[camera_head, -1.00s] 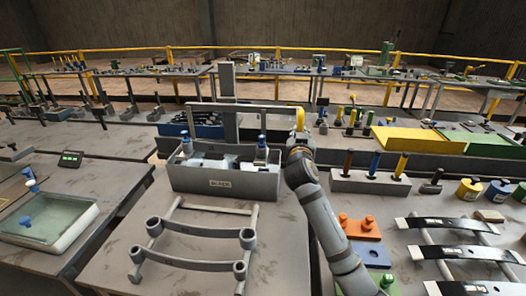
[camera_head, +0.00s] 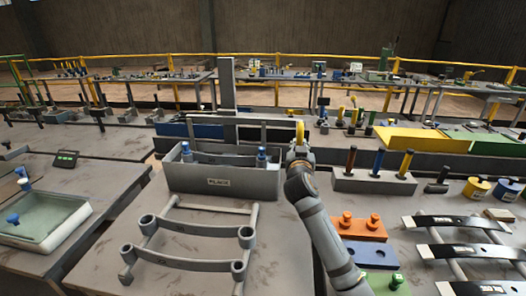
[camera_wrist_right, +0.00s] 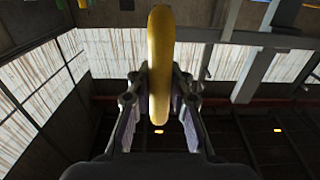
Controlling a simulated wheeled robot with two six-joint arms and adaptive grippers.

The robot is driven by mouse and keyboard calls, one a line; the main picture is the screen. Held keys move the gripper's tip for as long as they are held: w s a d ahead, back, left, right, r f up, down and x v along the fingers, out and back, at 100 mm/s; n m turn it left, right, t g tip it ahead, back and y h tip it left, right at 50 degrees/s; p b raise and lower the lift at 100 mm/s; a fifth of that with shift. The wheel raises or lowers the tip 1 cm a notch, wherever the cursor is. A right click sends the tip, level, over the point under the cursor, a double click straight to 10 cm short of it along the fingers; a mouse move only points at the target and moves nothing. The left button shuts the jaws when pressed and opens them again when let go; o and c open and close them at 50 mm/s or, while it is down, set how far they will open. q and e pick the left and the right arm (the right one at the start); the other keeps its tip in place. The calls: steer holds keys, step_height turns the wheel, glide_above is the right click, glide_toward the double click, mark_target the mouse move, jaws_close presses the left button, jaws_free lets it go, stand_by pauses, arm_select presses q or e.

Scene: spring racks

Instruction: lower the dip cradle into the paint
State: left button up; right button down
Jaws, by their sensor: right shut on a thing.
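A grey tank (camera_head: 219,181) with a label that seems to read BLACK stands on the middle table. The dip cradle is a grey frame with a top crossbar (camera_head: 238,119) in front of an upright post (camera_head: 227,85). Its lower part is down inside the tank, between two blue-topped pieces (camera_head: 262,153). The paint surface cannot be made out. In the right wrist view the handle (camera_wrist_right: 160,60) stands between the fingers. My left gripper is not in view.
A grey rack (camera_head: 190,262) with curved bars lies in front of the tank. A tool block (camera_head: 373,184) and an orange block (camera_head: 360,231) stand to the right. A pale green tray (camera_head: 45,220) is at left. Free tabletop shows around the rack.

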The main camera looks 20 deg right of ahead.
steer(key=shift+f+b, duration=2.45)
steer(key=shift+f, duration=0.8)
steer(key=shift+s+f, duration=0.1)
steer(key=shift+f, duration=0.15)
steer(key=c, duration=1.1)
jaws_free()
steer(key=shift+o, duration=0.9)
steer(key=shift+r, duration=0.3)
steer(key=shift+a, duration=0.1)
steer(key=v, duration=0.7)
